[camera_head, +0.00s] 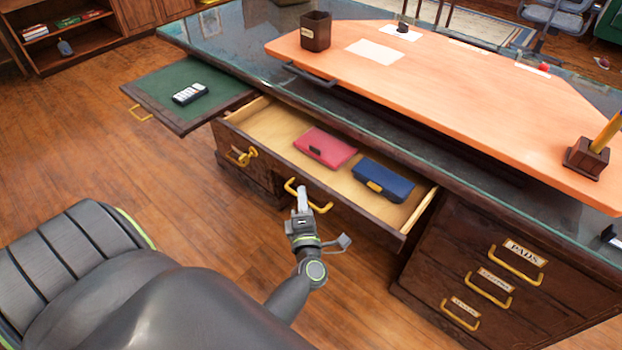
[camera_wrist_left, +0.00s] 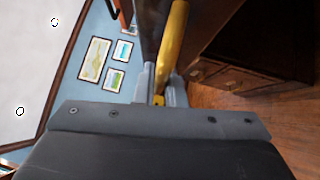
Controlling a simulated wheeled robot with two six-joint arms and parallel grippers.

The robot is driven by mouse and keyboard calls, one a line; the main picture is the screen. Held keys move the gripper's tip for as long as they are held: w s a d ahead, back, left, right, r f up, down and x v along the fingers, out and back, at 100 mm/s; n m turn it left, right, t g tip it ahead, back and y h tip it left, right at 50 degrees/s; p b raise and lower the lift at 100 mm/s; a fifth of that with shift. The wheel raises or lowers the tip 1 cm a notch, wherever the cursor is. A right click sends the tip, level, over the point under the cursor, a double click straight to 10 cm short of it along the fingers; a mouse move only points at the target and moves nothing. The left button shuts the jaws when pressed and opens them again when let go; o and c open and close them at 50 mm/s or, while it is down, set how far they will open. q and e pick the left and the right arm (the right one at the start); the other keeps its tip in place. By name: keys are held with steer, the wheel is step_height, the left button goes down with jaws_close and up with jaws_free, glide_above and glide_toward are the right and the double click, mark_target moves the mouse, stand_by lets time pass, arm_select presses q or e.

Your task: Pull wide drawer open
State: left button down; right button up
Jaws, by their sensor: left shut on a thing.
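The wide drawer (camera_head: 255,134) is pulled out from under the desk top, with its light wood inside showing. A red case (camera_head: 325,147) and a blue case (camera_head: 383,180) lie in it. My left gripper (camera_head: 302,193) is at the drawer's yellow handle (camera_head: 312,205), on the front face. In the left wrist view, my left gripper (camera_wrist_left: 160,85) is shut on the yellow handle (camera_wrist_left: 173,45), which passes between its fingers. My right gripper does not show.
A green pull-out board (camera_head: 215,80) with a white device (camera_head: 190,94) juts out at the left. Small drawers with yellow handles (camera_head: 516,268) are at the right. The desk top (camera_head: 460,90) overhangs the drawer. Floor (camera_head: 120,170) is clear at the left.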

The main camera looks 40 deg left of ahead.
arm_select(q)
steer(key=s, duration=0.8)
steer(key=shift+s+a+p, duration=0.2)
steer(key=shift+a+p, duration=0.1)
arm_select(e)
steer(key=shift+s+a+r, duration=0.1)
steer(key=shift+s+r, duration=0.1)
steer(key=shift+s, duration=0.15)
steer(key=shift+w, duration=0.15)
arm_select(q)
steer(key=c, duration=1.5)
jaws_free()
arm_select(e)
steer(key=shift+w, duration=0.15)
